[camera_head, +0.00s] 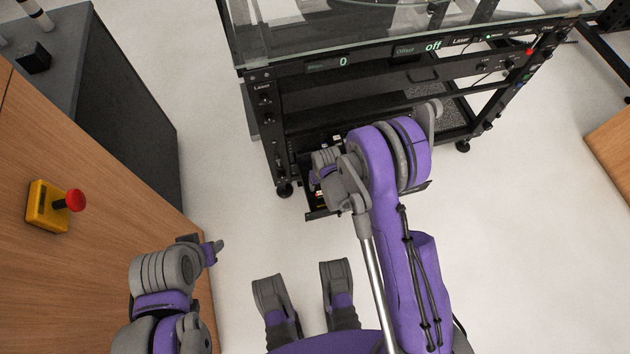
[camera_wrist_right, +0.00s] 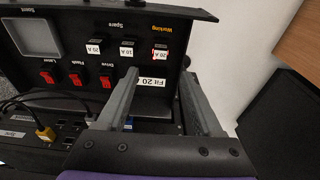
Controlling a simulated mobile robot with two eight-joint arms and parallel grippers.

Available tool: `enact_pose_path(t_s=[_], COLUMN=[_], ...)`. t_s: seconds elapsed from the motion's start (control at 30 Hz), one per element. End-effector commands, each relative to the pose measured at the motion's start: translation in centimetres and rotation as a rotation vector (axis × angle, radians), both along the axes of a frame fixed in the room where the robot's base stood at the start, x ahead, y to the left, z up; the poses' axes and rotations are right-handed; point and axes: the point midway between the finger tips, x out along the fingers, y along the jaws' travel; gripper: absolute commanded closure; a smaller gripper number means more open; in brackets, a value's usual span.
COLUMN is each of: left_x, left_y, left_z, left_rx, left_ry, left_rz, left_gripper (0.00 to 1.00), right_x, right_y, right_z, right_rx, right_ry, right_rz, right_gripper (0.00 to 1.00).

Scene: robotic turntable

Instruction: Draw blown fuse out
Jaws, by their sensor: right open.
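The fuse panel (camera_wrist_right: 200,20) fills the upper part of the right wrist view. Three red fuses sit in a row: Laser (camera_wrist_right: 48,77), Flash (camera_wrist_right: 77,80) and Drive (camera_wrist_right: 106,82). I cannot tell from their look which is blown. Above are two Spare fuses marked 20 A (camera_wrist_right: 95,46) and 10 A (camera_wrist_right: 127,48), and a Working 20 A fuse (camera_wrist_right: 161,51). A "Fit 20" label (camera_wrist_right: 152,82) shows between my fingers. My right gripper (camera_wrist_right: 160,76) is open and empty, right of the Drive fuse. My left gripper (camera_head: 215,250) is by the wooden desk, its jaws unclear.
A square light-coloured recess marked Spent (camera_wrist_right: 36,38) is at the panel's left. Cables with a yellow plug (camera_wrist_right: 45,133) run below the fuses. The black cart (camera_head: 300,100) stands over the panel.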

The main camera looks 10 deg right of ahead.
Motion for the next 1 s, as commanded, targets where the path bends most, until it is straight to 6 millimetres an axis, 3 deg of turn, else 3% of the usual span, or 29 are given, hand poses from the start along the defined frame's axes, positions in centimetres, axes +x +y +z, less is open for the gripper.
enact_pose_path(t_s=[0.23, 0.7, 1.0], left_x=[0.0, 0.3, 0.3], left_y=[0.0, 0.0, 0.0], left_z=[-0.5, -2.5, -2.7], left_rx=[0.000, 0.000, 0.000], left_ry=[0.002, 0.008, 0.009], left_rz=[0.000, 0.000, 0.000], left_gripper=[0.50, 0.50, 0.50], right_x=[0.2, 1.4, 1.6], right_y=[0.1, 0.1, 0.1], right_z=[-2.2, -9.8, -11.0], right_rx=[0.000, 0.000, 0.000], right_ry=[0.003, 0.002, 0.001], right_rz=[0.000, 0.001, 0.001], right_gripper=[0.32, 0.32, 0.32])
